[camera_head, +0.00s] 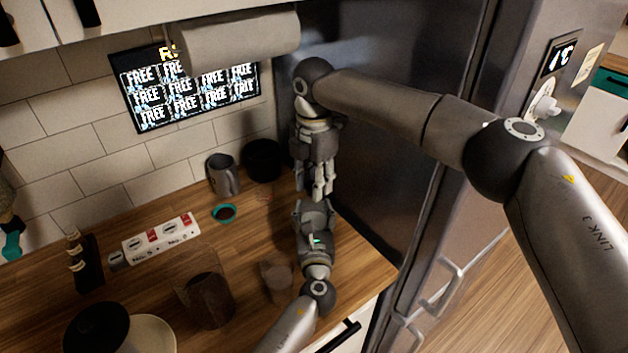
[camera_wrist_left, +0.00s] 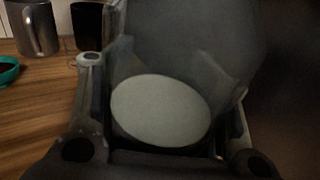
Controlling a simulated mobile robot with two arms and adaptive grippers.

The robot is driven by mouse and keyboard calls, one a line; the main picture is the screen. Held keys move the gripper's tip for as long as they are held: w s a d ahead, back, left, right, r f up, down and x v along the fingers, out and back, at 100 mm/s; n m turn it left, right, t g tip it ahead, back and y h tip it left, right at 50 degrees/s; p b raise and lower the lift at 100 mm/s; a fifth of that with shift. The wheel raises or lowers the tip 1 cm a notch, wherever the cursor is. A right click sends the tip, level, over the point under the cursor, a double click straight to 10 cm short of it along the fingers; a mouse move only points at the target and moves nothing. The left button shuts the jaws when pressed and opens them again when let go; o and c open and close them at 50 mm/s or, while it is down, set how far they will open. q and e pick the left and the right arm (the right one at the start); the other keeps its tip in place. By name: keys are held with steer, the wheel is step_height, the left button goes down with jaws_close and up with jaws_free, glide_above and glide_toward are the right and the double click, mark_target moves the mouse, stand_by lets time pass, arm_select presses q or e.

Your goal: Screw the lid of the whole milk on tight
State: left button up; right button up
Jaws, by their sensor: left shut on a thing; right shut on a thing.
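My right gripper (camera_head: 320,192) points down near the dark fridge side, its fingers close together. What it holds is too small to make out. My left gripper (camera_head: 315,208) is just below it in the picture, over the counter near the fridge. In the left wrist view, a thing with a pale round face (camera_wrist_left: 160,110) sits between the left fingers, which are shut on it. I cannot tell whether this is the milk container or its lid. No label of the whole milk is readable, and the grippers hide most of what is between them.
A metal mug (camera_head: 223,175), a dark pot (camera_head: 262,160) and a small teal bowl (camera_head: 223,213) stand at the back. The fridge (camera_head: 395,130) closes off the right.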

steer(key=shift+f, duration=0.5)
